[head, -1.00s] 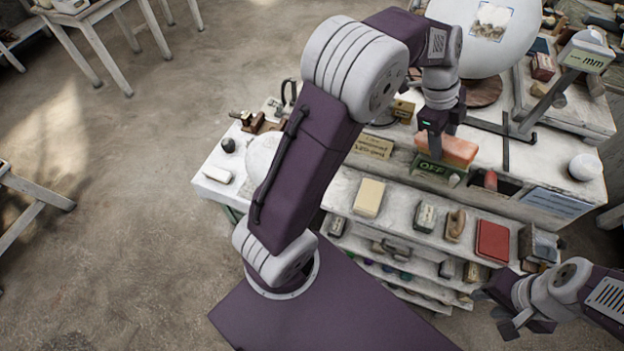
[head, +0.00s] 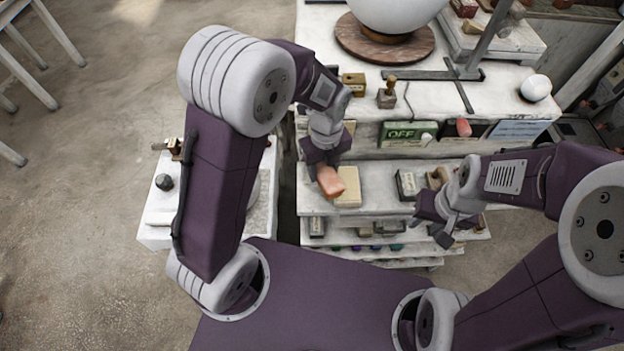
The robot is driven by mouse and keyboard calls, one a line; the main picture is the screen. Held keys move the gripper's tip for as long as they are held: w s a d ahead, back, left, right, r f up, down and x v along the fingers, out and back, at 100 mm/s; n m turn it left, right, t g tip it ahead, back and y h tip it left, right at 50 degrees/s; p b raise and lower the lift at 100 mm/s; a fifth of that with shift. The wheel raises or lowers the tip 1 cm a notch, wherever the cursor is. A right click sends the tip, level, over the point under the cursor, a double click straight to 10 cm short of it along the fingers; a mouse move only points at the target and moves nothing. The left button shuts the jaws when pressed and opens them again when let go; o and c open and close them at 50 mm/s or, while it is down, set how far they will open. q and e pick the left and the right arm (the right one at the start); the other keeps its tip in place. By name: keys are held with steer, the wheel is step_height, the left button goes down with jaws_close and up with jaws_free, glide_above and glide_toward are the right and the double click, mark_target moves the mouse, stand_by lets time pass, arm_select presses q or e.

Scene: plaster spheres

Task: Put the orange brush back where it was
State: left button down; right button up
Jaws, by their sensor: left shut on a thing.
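The orange brush (head: 330,183) is a salmon-orange block. My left gripper (head: 326,172) is shut on its upper end. The brush is tilted over the left part of the upper shelf (head: 385,182), overlapping the left side of a cream block (head: 349,189) in the picture. I cannot tell whether it touches the shelf or the block. My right gripper (head: 430,232) has its fingers apart and empty, in front of the shelf's right part.
A dark-framed box (head: 406,185) and a wooden-handled item (head: 437,177) stand right of the cream block. A white ball (head: 535,88) stands right.

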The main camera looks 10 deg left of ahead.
arm_select(q)
steer(key=shift+s+a+f, duration=0.15)
steer(key=shift+a+f, duration=0.2)
steer(key=shift+a, duration=0.25)
steer(key=shift+s+a+f, duration=0.15)
steer(key=shift+a+f, duration=0.2)
steer(key=shift+a, duration=0.2)
steer(key=shift+s+f, duration=0.1)
steer(key=shift+f, duration=2)
steer(key=shift+f, duration=0.15)
steer(key=c, duration=0.7)
jaws_free()
